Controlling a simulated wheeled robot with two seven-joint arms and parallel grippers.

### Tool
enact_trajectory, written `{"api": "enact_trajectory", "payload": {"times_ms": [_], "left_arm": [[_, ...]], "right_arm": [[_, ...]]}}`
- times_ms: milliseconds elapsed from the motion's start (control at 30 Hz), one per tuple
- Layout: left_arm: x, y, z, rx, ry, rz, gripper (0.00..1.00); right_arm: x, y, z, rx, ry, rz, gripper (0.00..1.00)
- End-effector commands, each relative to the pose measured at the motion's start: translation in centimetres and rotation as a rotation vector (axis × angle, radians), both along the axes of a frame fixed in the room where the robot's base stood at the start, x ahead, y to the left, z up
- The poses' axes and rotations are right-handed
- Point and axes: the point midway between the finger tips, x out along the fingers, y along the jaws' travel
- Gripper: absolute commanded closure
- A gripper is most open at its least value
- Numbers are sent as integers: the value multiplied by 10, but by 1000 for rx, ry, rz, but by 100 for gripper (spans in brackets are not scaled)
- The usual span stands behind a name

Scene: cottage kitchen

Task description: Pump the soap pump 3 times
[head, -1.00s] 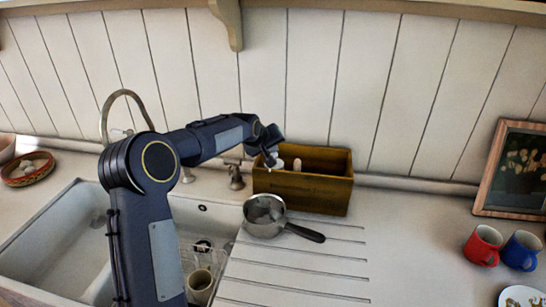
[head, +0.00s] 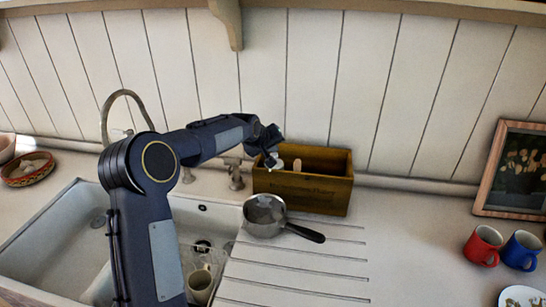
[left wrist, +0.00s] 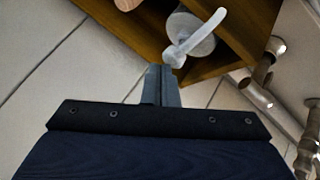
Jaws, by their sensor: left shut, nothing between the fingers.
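The soap pump (head: 279,164) stands in the wooden box (head: 318,193) on the counter, near its left end. In the left wrist view its white head with a long spout (left wrist: 194,38) shows above a round pale body. The lower part of the bottle is hidden by the box wall. My left gripper (head: 269,157) is at the pump's head. In the left wrist view its fingers (left wrist: 160,82) are shut together and empty, close beside the pump head; I cannot tell whether they touch it. My right gripper is not in view.
A metal saucepan (head: 265,217) stands in front of the box, its handle (head: 306,233) pointing right. The sink (head: 60,240) with its tap (head: 108,107) is at left. Red (head: 483,245) and blue (head: 521,250) mugs and a picture frame (head: 515,170) are at right. The counter between is clear.

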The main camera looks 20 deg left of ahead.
Motion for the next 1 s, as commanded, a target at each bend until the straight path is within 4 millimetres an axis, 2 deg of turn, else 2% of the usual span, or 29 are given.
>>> {"api": "enact_trajectory", "payload": {"times_ms": [333, 600, 1000], "left_arm": [[0, 0, -1, 0, 1, 0, 100], [0, 0, -10, 0, 1, 0, 100], [0, 0, -9, 0, 3, 0, 100]], "right_arm": [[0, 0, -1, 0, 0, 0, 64], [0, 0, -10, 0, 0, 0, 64], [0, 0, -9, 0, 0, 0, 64]]}}
